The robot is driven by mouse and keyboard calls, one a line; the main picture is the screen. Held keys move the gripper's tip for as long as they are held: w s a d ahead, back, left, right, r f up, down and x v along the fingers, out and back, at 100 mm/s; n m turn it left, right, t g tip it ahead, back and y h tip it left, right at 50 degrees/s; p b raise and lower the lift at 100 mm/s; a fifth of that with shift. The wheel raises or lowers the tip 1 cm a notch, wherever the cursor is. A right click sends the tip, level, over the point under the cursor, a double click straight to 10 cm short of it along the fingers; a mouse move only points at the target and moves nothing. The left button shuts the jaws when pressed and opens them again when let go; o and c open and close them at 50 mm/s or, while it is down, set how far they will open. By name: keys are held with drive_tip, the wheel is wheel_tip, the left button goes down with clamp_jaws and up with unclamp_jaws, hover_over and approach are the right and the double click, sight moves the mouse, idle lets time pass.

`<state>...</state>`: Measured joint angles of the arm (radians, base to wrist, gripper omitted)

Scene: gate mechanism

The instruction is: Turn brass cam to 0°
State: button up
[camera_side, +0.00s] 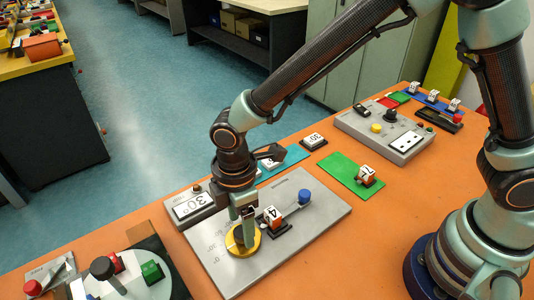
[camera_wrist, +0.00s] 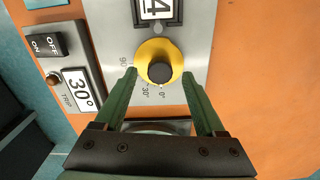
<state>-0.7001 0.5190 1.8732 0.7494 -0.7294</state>
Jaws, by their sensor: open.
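In the side view the cam (camera_side: 243,252) is at the plate's near left part. My gripper (camera_wrist: 159,76) is open, with its two green fingers on either side of the cam. In the side view my gripper (camera_side: 243,226) points down over the cam and partly hides it. I cannot tell whether the fingers touch it.
A display reading 30° (camera_side: 193,205) stands left of the plate, with an on/off switch (camera_wrist: 45,46) beside it. A number 4 block (camera_side: 271,216) and a blue knob (camera_side: 304,196) are close by on the plate. A green mat (camera_side: 345,168) lies behind right.

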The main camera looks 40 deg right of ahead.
sight(241, 231)
wheel_tip(241, 231, up, 10)
idle(0.4)
drive_tip(key=s+d+r+m+t, duration=0.1)
drive_tip(key=d+r+m, duration=0.3)
drive_tip(key=d+m, duration=0.4)
drive_tip(key=s+d+r+m+t, duration=0.2)
drive_tip(key=d+m, duration=0.6)
drive_tip(key=d, duration=1)
wheel_tip(241, 231, up, 3)
drive_tip(key=t, duration=0.2)
drive_tip(key=shift+d+t, duration=0.3)
